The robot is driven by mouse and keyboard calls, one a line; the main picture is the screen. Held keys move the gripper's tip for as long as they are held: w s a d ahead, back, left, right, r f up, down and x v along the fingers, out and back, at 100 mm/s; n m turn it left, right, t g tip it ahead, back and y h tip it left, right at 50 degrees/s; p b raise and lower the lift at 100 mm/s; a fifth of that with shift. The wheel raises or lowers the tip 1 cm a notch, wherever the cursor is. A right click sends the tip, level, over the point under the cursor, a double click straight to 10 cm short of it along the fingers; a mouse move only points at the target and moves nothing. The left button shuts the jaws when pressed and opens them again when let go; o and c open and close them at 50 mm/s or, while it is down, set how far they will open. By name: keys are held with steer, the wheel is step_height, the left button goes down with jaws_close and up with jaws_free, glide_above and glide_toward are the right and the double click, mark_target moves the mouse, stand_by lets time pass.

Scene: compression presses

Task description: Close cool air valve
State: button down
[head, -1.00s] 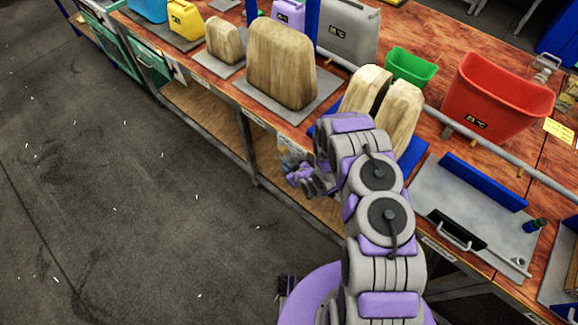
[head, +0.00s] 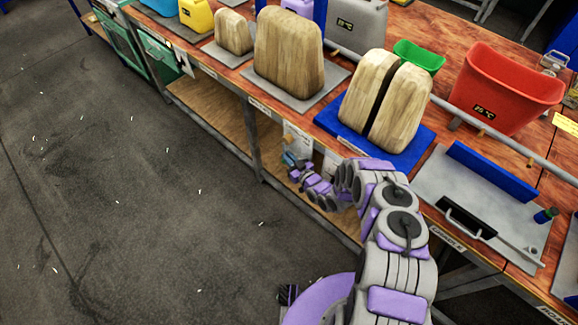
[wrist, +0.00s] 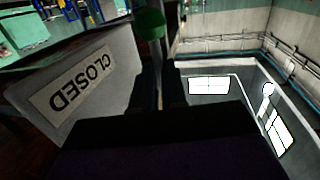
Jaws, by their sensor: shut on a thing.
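In the wrist view a green knob (wrist: 149,23) sits on a thin stem, and the stem runs down between the two dark fingers of my gripper (wrist: 158,92). The fingers are shut on this handle; their tips are dark and hard to see. A pale plate marked CLOSED (wrist: 85,85) stands just left of the fingers, its lettering upside down in the picture. In the head view my gripper (head: 291,162) is low at the bench front, beside a white panel (head: 298,139) under the tabletop. The handle itself is too small to make out there.
The wooden bench (head: 412,45) carries a split wooden block on a blue base (head: 408,157), a red bin (head: 505,90), a green bin (head: 418,56) and a grey plate with a black handle (head: 440,185). The floor (head: 130,190) at left is clear.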

steer(key=shift+a+f, duration=0.1)
steer(key=shift+f, duration=0.25)
steer(key=shift+w+a+r+t+y, duration=0.1)
steer(key=shift+r+t+y, duration=0.05)
steer(key=shift+t+y, duration=0.15)
steer(key=c, duration=1.2)
jaws_free()
steer(key=shift+w, duration=0.1)
steer(key=shift+o, duration=0.2)
steer(key=p+v, duration=0.1)
steer(key=v, duration=1.6)
steer(key=shift+p, duration=0.3)
steer(key=shift+s, duration=0.3)
